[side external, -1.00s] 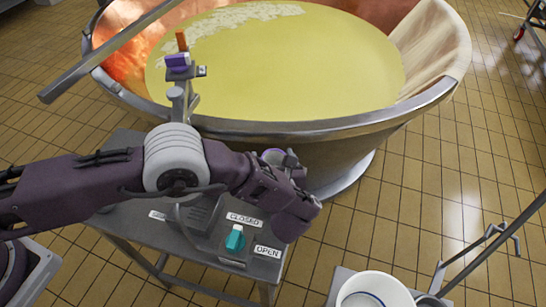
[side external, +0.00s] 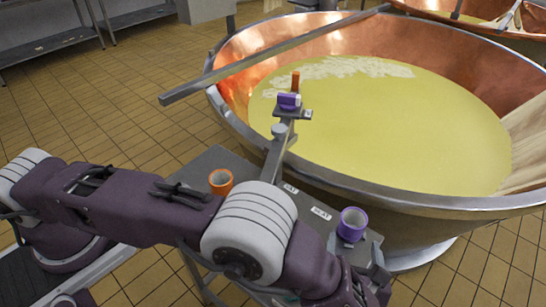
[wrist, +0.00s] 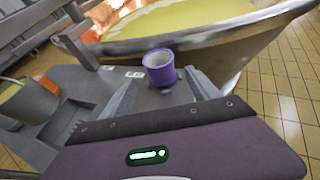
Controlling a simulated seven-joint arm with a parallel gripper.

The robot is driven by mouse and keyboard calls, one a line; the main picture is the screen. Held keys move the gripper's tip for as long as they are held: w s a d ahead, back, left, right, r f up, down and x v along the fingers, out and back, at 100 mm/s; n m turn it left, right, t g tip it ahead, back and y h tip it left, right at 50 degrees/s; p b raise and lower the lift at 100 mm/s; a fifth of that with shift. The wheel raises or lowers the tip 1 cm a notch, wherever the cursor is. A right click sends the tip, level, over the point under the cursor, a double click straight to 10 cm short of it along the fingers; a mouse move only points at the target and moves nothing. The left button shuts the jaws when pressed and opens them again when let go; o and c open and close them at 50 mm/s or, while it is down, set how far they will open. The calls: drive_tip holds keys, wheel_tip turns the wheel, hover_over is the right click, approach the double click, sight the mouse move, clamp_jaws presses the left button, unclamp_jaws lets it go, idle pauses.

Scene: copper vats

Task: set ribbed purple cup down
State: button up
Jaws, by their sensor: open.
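The purple cup (side external: 352,223) stands upright near the right end of the grey metal table, close to the vat, in the side external view. Its pale inside shows; its ribs are too small to make out. In the wrist view, the purple cup (wrist: 159,72) stands just beyond and between my fingers. My gripper (wrist: 160,88) is open, with a finger on each side and a visible gap to the cup. In the side external view, my gripper is partly hidden by my own arm at the lower right.
The copper vat (side external: 238,112) of yellow liquid stands behind the table (side external: 215,160), with a metal bar across its rim. An orange cup (side external: 221,181) stands on the table's left. A post with a purple-and-orange fitting (side external: 289,101) rises between the cups. Tiled floor lies around.

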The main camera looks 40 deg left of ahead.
drive_tip(key=a+r+n+g, duration=0.2)
drive_tip(key=a+r+n, duration=0.2)
drive_tip(key=a+r, duration=0.2)
drive_tip(key=s+a+r+n+g, duration=0.1)
drive_tip(key=a+r+n+g, duration=0.1)
drive_tip(key=a+r+n, duration=0.3)
drive_tip(key=a+r+n+g, duration=0.3)
drive_tip(key=a+r+n, duration=0.1)
drive_tip(key=a+r, duration=0.5)
drive_tip(key=shift+s+r, duration=0.2)
drive_tip(key=shift+r, duration=0.15)
drive_tip(key=s+a+r+n+g+h, duration=0.2)
drive_tip(key=s+a+r+n, duration=0.4)
drive_tip(key=s+a+n, duration=0.25)
drive_tip(key=s+n+t+h, duration=0.2)
drive_tip(key=s+n+h, duration=0.2)
drive_tip(key=s+n, duration=0.5)
drive_tip(key=s, duration=0.3)
drive_tip(key=shift+s+a+r+t, duration=0.3)
drive_tip(key=shift+r, duration=0.1)
